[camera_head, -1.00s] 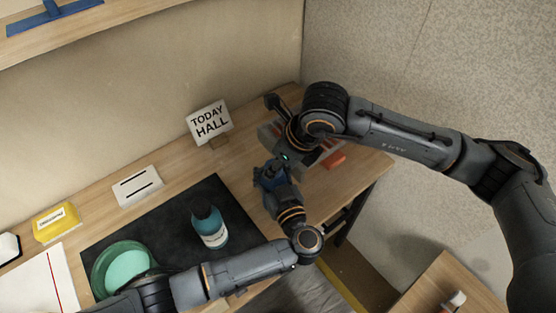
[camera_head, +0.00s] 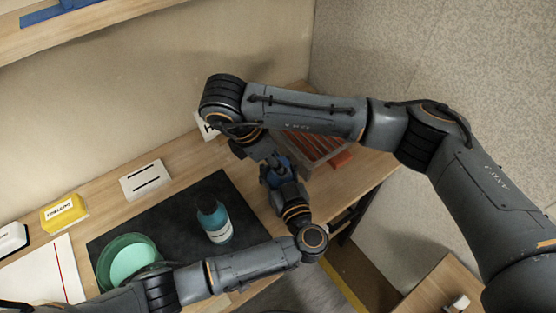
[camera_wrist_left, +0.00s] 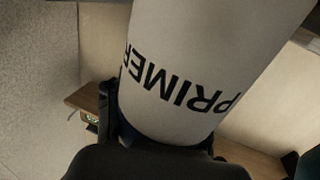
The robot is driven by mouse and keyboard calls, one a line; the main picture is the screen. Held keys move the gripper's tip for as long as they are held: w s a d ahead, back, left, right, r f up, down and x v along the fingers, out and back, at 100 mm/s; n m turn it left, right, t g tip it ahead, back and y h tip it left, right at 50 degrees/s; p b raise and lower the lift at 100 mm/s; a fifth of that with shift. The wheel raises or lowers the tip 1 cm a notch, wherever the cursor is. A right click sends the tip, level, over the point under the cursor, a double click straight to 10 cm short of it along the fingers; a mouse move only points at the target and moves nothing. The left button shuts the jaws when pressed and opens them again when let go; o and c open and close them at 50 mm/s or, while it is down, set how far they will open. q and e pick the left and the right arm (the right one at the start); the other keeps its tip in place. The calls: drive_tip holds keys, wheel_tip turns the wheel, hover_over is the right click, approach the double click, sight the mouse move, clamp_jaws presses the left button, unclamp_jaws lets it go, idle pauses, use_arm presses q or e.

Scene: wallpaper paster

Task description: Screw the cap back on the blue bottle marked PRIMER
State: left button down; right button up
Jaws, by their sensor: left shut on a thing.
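My left gripper (camera_head: 279,176) is shut on a blue bottle (camera_head: 280,168) at the right part of the bench, beyond the mat's right edge. In the left wrist view the white label (camera_wrist_left: 190,75) fills the upper middle and reads PRIMER upside down. My right gripper (camera_head: 262,152) reaches in from above and left, close to the bottle's top; its fingers are dark and partly hidden by the arm, so I cannot tell if they are open, shut or touching it. I cannot make out the bottle's cap.
A slatted rack (camera_head: 318,148) and a red block (camera_head: 341,160) lie behind my left gripper. A white slotted block (camera_head: 146,180) and a yellow box (camera_head: 64,213) stand left.

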drive_tip(key=m+g, duration=0.1)
drive_tip(key=m, duration=0.3)
drive_tip(key=shift+w+a+m+g, duration=0.1)
drive_tip(key=shift+w+m+g, duration=0.1)
drive_tip(key=shift+m+g, duration=0.15)
drive_tip(key=o, duration=0.8)
drive_tip(key=shift+c, duration=0.2)
drive_tip(key=shift+r, duration=0.1)
drive_tip(key=shift+r, duration=2.15)
drive_tip(key=shift+c, duration=0.3)
